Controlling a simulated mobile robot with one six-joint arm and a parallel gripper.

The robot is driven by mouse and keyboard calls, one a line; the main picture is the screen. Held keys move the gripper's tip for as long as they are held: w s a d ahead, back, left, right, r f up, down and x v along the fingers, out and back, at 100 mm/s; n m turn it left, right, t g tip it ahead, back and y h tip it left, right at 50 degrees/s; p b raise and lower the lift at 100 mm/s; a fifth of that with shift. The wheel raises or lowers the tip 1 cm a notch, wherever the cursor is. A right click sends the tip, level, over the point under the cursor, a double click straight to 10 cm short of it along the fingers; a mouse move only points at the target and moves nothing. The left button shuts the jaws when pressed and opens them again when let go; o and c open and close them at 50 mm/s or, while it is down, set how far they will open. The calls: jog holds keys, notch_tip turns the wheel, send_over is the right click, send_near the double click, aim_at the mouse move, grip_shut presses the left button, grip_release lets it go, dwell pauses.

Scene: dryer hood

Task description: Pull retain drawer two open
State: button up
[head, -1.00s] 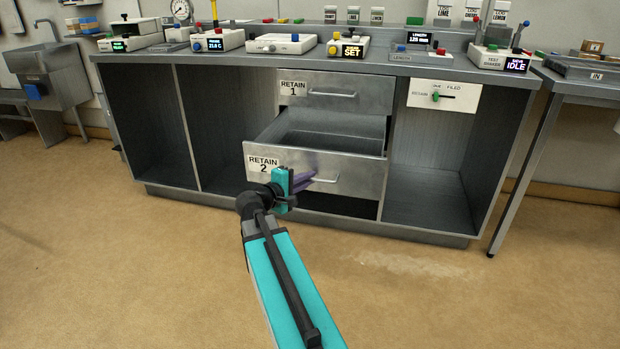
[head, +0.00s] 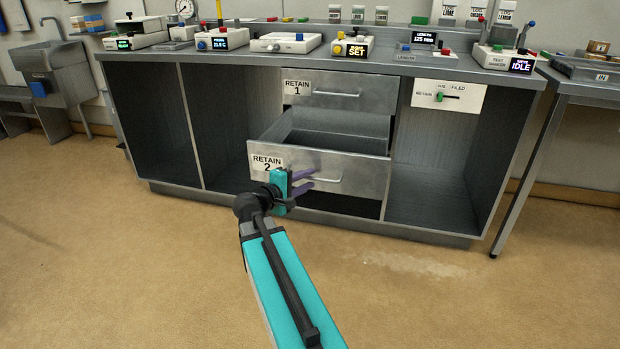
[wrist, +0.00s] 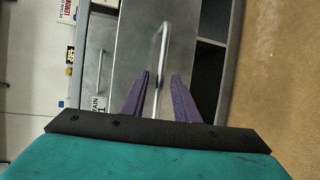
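Retain drawer two (head: 353,172) is pulled out from the cabinet, and its empty-looking inside shows from above. Its front carries a RETAIN 2 label (head: 266,162) and a bar handle (head: 322,180). My gripper (head: 304,180) is in front of the drawer front, at the left part of the handle. I see nothing clamped between the fingers.
Retain drawer one (head: 335,92) above is shut. Open cabinet bays lie on both sides. Several instruments stand on the worktop (head: 385,66). The floor (head: 420,290) in front is clear.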

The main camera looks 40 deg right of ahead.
jog(key=p+v, duration=1.1)
jog(key=p, duration=0.2)
jog(key=shift+r, duration=0.15)
dwell(0.6)
jog(key=shift+s+a+p, duration=0.1)
jog(key=shift+a+p, duration=0.2)
jog(key=shift+p, duration=0.05)
dwell(0.5)
